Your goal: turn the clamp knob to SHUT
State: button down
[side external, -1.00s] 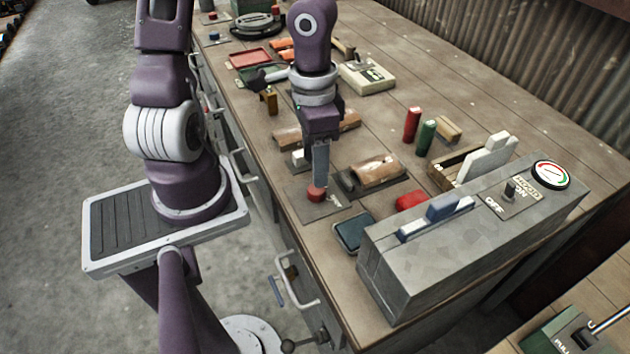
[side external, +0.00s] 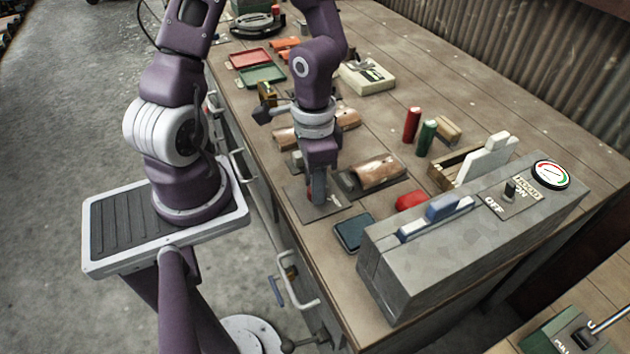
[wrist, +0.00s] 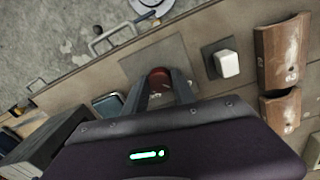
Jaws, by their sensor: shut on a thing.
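The clamp knob is a round red knob (wrist: 159,77) on a flat grey plate (wrist: 128,66) near the bench's front edge. My gripper (wrist: 162,92) reaches down over it, with a finger on either side, and is shut on it. The pale marking on the plate is too small to read, so the knob's setting cannot be told.
A white block (wrist: 227,64) on a dark plate sits close beside the knob. Brown curved pieces (side external: 378,170) lie to the right. A grey machine box (side external: 420,262) with a switch and gauge stands at the right front. A dark blue tray (side external: 353,232) lies before it.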

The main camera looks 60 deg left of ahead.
jog(key=m, duration=0.5)
jog(key=shift+w, duration=0.1)
jog(key=m, duration=0.4)
jog(key=shift+m, duration=0.3)
jog(key=m, duration=0.4)
jog(key=shift+w+y, duration=0.1)
jog(key=shift+y, duration=0.2)
jog(key=shift+m, duration=2.1)
jog(key=c, duration=1)
grip_release()
jog(key=shift+c, duration=0.2)
